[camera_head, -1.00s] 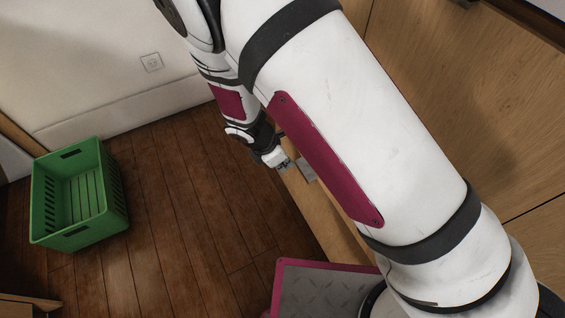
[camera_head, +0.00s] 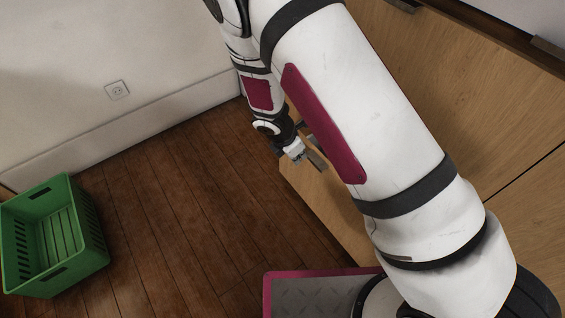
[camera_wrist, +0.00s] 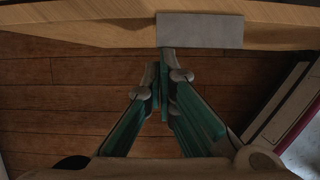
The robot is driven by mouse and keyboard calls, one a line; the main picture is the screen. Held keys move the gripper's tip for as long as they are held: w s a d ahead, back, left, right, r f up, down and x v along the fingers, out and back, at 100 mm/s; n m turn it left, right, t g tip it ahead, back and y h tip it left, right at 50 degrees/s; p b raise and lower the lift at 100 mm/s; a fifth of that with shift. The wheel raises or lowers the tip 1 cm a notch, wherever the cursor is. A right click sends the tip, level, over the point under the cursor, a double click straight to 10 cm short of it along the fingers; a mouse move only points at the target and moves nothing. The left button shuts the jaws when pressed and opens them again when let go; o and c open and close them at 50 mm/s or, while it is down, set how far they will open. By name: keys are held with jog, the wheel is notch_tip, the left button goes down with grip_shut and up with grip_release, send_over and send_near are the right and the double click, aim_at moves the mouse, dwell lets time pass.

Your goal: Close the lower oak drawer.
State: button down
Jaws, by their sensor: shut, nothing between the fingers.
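The oak drawer front (camera_wrist: 90,32) runs across the top of the wrist view as a pale wood band. A flat grey handle plate (camera_wrist: 201,30) is fixed to it. My gripper (camera_wrist: 160,66) is shut and empty, its fingertips just below the plate's left part; I cannot tell whether they touch it. In the head view my gripper (camera_head: 297,152) is low beside the oak unit, next to the grey handle (camera_head: 317,160). My arm hides much of the drawer, so I cannot tell how far it stands out.
A green crate (camera_head: 52,240) stands on the dark wood floor at the left. A wall with a socket (camera_head: 117,90) is behind. Oak cabinet fronts (camera_head: 470,100) fill the right. The floor between crate and drawer is clear.

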jog(key=w+d+p, duration=0.2)
jog(key=w+d, duration=0.7)
jog(key=d, duration=0.5)
jog(key=shift+w, duration=0.25)
